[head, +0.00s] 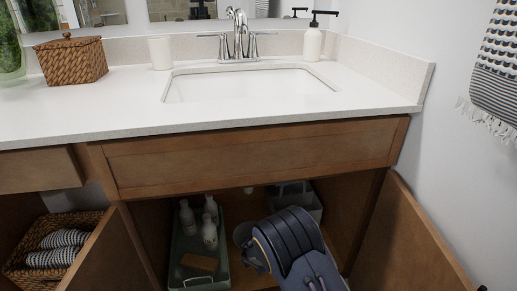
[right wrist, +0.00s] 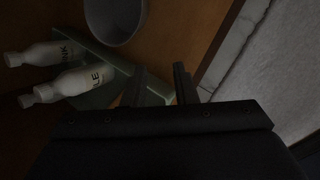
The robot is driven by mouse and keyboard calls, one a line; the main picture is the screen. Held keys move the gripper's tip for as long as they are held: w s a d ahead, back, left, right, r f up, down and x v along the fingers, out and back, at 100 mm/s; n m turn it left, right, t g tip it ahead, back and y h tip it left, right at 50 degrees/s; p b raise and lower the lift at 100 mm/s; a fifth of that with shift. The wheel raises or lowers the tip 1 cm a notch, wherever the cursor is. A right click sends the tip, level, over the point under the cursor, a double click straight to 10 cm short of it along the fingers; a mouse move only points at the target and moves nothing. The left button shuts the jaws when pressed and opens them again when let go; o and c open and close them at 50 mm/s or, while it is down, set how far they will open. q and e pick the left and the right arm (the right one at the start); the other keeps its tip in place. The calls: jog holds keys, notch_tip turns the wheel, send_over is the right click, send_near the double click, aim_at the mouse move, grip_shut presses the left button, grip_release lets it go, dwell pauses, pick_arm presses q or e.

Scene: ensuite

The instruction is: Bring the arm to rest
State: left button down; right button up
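My right arm reaches into the open cabinet under the sink in the head view, and its own links hide its gripper there. A green tray (head: 227,240) stands on the cabinet floor left of the arm, holding several white bottles (head: 209,233) and a brown block (head: 199,262). The tray (right wrist: 98,97) and two bottles (right wrist: 75,82) also show left of the fingers in the right wrist view. My left gripper is not in view.
Open doors flank the cabinet, one on the right (head: 425,235) and one on the left (head: 100,255). A grey caddy (head: 312,203) stands behind the arm. The countertop (head: 110,112) overhangs above. A wicker basket (head: 28,262) holds rolled towels. A round grey container (right wrist: 115,20) is beyond the fingers.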

jog(key=s+d+r+m+g+y, duration=0.1)
jog(key=s+d+r+m, duration=0.4)
jog(key=d+r+m, duration=0.5)
jog(key=s+d+r+m, duration=0.5)
jog(key=d+r, duration=0.3)
jog(key=r, duration=0.4)
jog(key=s+d+r+m+y, duration=0.15)
jog(key=s+m, duration=0.25)
jog(key=s, duration=0.5)
jog(key=s+d+r+m, duration=0.1)
jog(key=s+r+m, duration=0.25)
jog(key=s, duration=0.45)
jog(key=s+d+r+m+y, duration=0.15)
jog(key=s+m, duration=0.25)
jog(key=s, duration=0.5)
notch_tip(320, 180, up, 38)
jog(key=p, duration=3.7)
jog(key=shift+w+t+h, duration=0.3)
jog(key=shift+w, duration=0.1)
jog(key=shift+a+r, duration=0.1)
